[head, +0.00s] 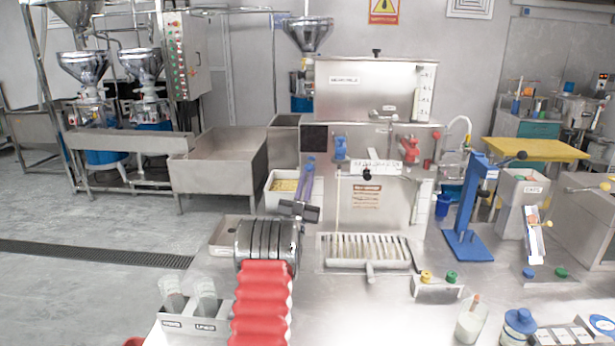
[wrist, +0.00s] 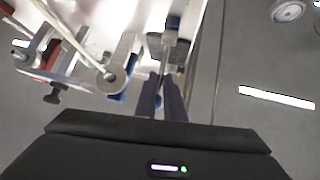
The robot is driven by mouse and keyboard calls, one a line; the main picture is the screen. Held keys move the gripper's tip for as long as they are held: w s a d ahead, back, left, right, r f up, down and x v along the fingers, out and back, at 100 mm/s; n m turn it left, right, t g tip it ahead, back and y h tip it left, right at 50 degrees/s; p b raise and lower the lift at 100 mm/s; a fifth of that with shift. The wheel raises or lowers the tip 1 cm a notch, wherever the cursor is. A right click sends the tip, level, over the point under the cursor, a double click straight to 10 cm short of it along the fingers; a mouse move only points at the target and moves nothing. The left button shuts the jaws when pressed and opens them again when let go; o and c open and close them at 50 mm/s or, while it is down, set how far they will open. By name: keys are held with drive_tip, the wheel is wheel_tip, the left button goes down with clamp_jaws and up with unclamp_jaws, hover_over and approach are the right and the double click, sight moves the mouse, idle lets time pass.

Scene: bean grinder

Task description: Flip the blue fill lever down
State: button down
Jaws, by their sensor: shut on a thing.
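The blue lever (head: 340,148) is on the left side of the upper front of the steel machine (head: 372,92). A matching red lever (head: 409,149) is to its right. My gripper (head: 309,160) points up beside the machine's left edge, left of the blue lever. In the wrist view my gripper (wrist: 161,76) has its two purple fingers close together. What lies between their tips is too small to make out. A blue part (wrist: 126,88) shows just left of the fingers there, and I cannot see the fingers around it.
The steel worktop (head: 315,310) extends in front of the machine. A slatted drain tray (head: 365,250) sits below its front. A white bin (head: 280,200) is behind my gripper. A blue stand (head: 466,215) is to the right. Clear floor (wrist: 250,60) shows right of the fingers.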

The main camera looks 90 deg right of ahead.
drive_tip(key=shift+s+d+f, duration=0.1)
drive_tip(key=shift+s+f, duration=0.1)
drive_tip(key=shift+f, duration=0.1)
drive_tip(key=c, duration=2.2)
unclamp_jaws()
drive_tip(key=o, duration=0.4)
drive_tip(key=shift+r, duration=0.15)
drive_tip(key=shift+w, duration=0.1)
drive_tip(key=v, duration=1.3)
drive_tip(key=shift+a+f, duration=0.25)
drive_tip(key=shift+a, duration=0.1)
